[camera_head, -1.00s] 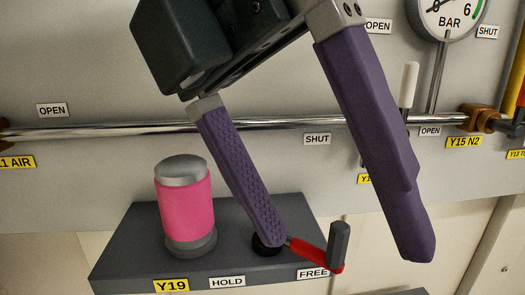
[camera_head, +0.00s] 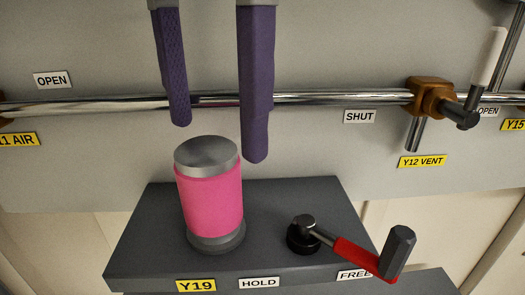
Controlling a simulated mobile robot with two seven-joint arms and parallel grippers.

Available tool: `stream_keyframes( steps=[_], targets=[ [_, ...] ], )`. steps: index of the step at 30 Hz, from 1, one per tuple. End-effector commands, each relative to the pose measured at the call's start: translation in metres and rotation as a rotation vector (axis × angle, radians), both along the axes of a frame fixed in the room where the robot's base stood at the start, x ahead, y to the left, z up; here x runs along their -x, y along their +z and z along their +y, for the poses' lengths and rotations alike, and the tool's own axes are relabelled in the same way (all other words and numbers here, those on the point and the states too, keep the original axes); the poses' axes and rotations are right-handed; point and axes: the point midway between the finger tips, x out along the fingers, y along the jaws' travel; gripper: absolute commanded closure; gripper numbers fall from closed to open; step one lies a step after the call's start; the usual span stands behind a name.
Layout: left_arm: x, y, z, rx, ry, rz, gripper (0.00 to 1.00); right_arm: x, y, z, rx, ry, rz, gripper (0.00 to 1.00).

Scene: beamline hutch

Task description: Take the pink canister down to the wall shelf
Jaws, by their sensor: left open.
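The pink canister (camera_head: 211,201) with a grey metal lid and grey base stands upright on a dark grey shelf-like block (camera_head: 160,236), labelled Y19. My left gripper (camera_head: 216,142) is open, with its two purple fingers pointing down. Nothing is between the fingers. Whether they touch the canister cannot be told, but they look apart from it. My right gripper is not in view.
A red-handled lever (camera_head: 352,255) on a black pivot sits right of the canister, pointing toward the FREE label. A chrome pipe (camera_head: 330,101) runs across the wall behind, with a brass valve (camera_head: 431,97) and a white-handled lever (camera_head: 488,57) at right. Another grey surface shows at lower right.

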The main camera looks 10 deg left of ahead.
Motion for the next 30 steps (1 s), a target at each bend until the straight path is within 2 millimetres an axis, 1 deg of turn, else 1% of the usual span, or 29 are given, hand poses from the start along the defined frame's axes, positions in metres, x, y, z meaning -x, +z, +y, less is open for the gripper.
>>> stream_keyframes(
  steps=[3,6,11,15,18,20,26,30],
  targets=[
    [0.001,-0.021,0.001,-0.001,0.000,0.004,0.00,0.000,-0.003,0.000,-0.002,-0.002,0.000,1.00],
    [0.001,-0.033,0.000,0.001,0.000,0.003,0.00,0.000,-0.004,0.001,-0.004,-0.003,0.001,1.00],
    [0.002,-0.047,0.002,0.001,-0.001,0.003,0.00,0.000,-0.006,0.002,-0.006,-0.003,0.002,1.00],
    [0.005,-0.070,0.007,0.000,0.000,0.004,0.00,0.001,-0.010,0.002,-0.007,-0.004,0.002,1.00],
    [0.005,-0.085,0.006,0.002,-0.001,0.003,0.00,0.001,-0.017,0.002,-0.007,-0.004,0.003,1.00],
    [0.005,-0.088,0.006,0.001,-0.001,0.003,0.00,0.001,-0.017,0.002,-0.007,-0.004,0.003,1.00],
    [0.005,-0.086,0.006,0.001,-0.001,0.002,0.01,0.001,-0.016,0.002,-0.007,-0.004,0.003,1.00],
    [0.005,-0.086,0.005,0.001,-0.001,0.002,0.17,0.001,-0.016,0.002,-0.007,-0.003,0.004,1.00]
  ],
)
